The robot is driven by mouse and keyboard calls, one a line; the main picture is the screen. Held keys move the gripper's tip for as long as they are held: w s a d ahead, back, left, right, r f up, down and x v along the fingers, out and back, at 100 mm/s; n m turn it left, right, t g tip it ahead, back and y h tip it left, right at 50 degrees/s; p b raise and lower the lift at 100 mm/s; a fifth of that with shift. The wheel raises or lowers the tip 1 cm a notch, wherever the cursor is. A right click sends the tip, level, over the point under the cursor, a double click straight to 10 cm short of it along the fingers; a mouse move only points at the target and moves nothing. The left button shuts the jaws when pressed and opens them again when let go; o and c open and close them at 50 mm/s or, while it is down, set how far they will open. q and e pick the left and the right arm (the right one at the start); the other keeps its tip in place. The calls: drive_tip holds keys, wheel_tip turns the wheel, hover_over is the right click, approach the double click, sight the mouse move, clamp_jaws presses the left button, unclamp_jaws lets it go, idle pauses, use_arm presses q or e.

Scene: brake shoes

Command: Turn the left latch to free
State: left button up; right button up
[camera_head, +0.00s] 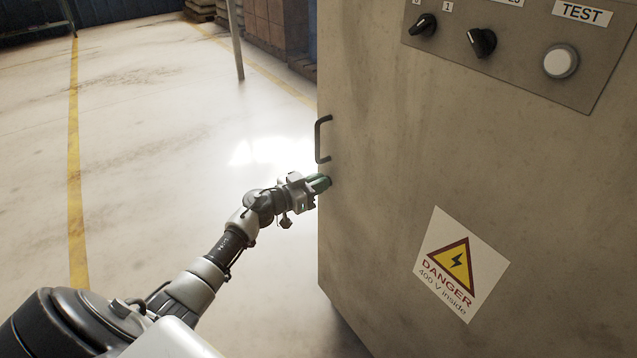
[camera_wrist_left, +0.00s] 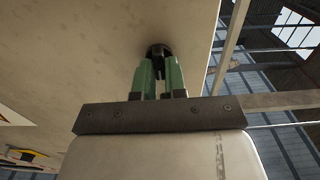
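The left latch (camera_wrist_left: 158,50) is a small round black knob on the beige cabinet door, close to the door's edge in the left wrist view. In the head view it is hidden behind my left gripper (camera_head: 321,184), at the cabinet's left edge just below the black handle. In the left wrist view the green fingers of my left gripper (camera_wrist_left: 159,72) stand on both sides of the latch's black grip and appear closed on it. The latch's exact turn angle is hard to tell. My right gripper is not in view.
The cabinet (camera_head: 400,160) fills the right side. Its black bar handle (camera_head: 319,140) juts out just above my gripper. A panel with black rotary switches (camera_head: 482,41) and a white TEST button (camera_head: 560,61) sits above, a danger sign (camera_head: 462,264) below. Floor to the left is clear.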

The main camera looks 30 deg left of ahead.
use_arm(q)
clamp_jaws()
drive_tip(key=shift+m, duration=0.4)
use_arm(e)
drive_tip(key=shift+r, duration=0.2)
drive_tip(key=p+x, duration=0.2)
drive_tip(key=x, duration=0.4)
use_arm(q)
drive_tip(key=shift+s+d+f+m+b, duration=0.15)
drive_tip(key=shift+m+b, duration=0.35)
drive_tip(key=shift+m, duration=2.35)
drive_tip(key=shift+d+f+m+b, duration=0.15)
drive_tip(key=shift+m+b, duration=0.3)
drive_tip(key=shift+m, duration=2.45)
drive_tip(key=shift+s+d+f+m+b, duration=0.15)
drive_tip(key=shift+m+b, duration=0.35)
drive_tip(key=shift+m, duration=2.35)
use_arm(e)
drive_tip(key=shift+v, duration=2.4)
use_arm(q)
drive_tip(key=shift+w, duration=0.1)
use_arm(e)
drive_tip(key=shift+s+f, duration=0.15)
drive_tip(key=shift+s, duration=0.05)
